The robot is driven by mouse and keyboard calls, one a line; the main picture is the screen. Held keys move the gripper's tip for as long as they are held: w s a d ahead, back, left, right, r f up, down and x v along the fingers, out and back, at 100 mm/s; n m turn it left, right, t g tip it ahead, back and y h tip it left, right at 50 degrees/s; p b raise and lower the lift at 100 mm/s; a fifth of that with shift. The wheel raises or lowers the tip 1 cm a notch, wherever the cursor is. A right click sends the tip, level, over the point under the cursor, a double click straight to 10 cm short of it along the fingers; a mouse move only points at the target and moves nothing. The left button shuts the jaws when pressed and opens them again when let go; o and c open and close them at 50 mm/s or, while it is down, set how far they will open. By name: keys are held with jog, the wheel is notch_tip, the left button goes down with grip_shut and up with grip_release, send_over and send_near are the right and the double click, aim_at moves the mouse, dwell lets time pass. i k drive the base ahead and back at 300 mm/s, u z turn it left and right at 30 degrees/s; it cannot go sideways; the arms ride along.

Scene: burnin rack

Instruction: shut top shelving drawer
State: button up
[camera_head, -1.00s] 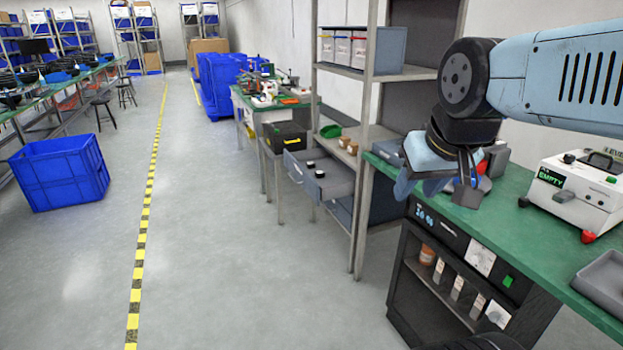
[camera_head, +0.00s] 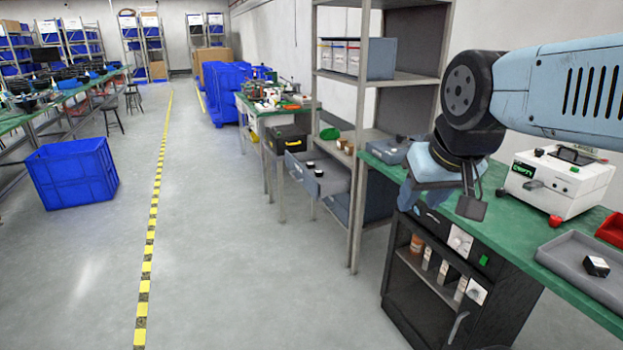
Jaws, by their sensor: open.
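The shelving (camera_head: 361,120) is a grey metal rack right of centre. Its top drawer (camera_head: 322,183) is grey and is pulled out toward the aisle, with a few small black-and-white items inside. Another grey drawer or bin (camera_head: 340,209) sits just below it, partly hidden by the rack post. My gripper (camera_head: 440,198) hangs over the near edge of the green workbench, right of the rack and apart from the drawer. Its fingers are open and nothing shows between them.
The green workbench (camera_head: 510,215) stands on the right, with a white tester (camera_head: 556,180) and a grey tray (camera_head: 580,268) on it. A black cabinet (camera_head: 415,290) is beneath it. A blue crate (camera_head: 72,174) is at left. The floor (camera_head: 240,270) between is clear.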

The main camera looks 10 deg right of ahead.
aim_at(336, 179)
jog(key=z, duration=0.05)
jog(key=k, duration=0.15)
jog(key=u, duration=0.15)
jog(key=i, duration=1.95)
jog(key=u, duration=0.35)
jog(key=i, duration=1.45)
jog(key=u, duration=0.5)
